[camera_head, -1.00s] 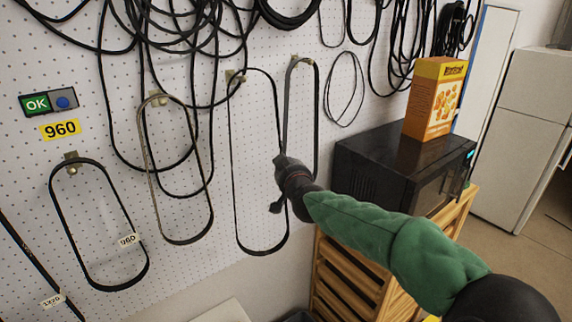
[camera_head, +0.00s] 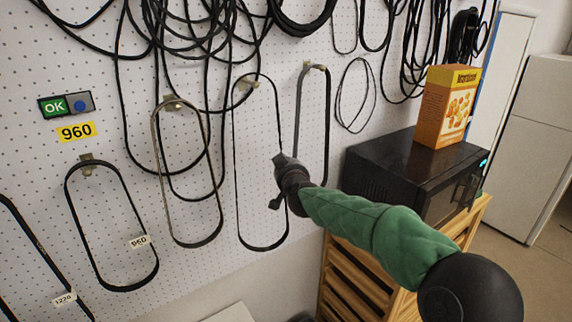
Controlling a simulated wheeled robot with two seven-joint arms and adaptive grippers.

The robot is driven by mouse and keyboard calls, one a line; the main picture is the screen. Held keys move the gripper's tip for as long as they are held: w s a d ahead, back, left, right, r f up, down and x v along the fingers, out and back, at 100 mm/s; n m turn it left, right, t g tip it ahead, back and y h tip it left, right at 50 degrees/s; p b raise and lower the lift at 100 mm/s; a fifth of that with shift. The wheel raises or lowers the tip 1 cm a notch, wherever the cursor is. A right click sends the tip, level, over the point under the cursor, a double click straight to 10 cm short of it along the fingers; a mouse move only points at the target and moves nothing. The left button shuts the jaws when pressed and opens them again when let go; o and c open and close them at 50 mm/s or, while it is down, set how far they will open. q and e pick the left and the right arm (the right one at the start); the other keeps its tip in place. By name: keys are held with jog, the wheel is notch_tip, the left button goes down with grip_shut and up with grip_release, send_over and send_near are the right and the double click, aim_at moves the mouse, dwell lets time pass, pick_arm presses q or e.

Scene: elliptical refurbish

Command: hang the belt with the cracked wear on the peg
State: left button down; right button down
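Several looped belts hang from pegs on a white pegboard. The leftmost full loop (camera_head: 72,199) carries a 960 tag (camera_head: 139,242) and hangs below the yellow 960 label (camera_head: 76,132). To its right are a brownish belt (camera_head: 160,176), a thin black belt (camera_head: 235,160) and a further belt (camera_head: 297,115), each on a brass-coloured peg, one being this peg (camera_head: 247,84). Cracks cannot be made out on any belt. My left gripper is out of view.
A belt tagged 1220 (camera_head: 64,299) is at lower left. Loose black cords hang above. A black microwave (camera_head: 385,170) with an orange box (camera_head: 446,106) stands on a wooden cabinet (camera_head: 350,270), beside a white fridge (camera_head: 545,130).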

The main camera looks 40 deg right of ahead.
jog(key=shift+w, duration=0.5)
jog(key=shift+w+d+f+b, duration=0.1)
jog(key=shift+w+f+b, duration=0.35)
jog(key=shift+f, duration=0.4)
jog(key=shift+w+f, duration=0.1)
jog(key=shift+f, duration=0.1)
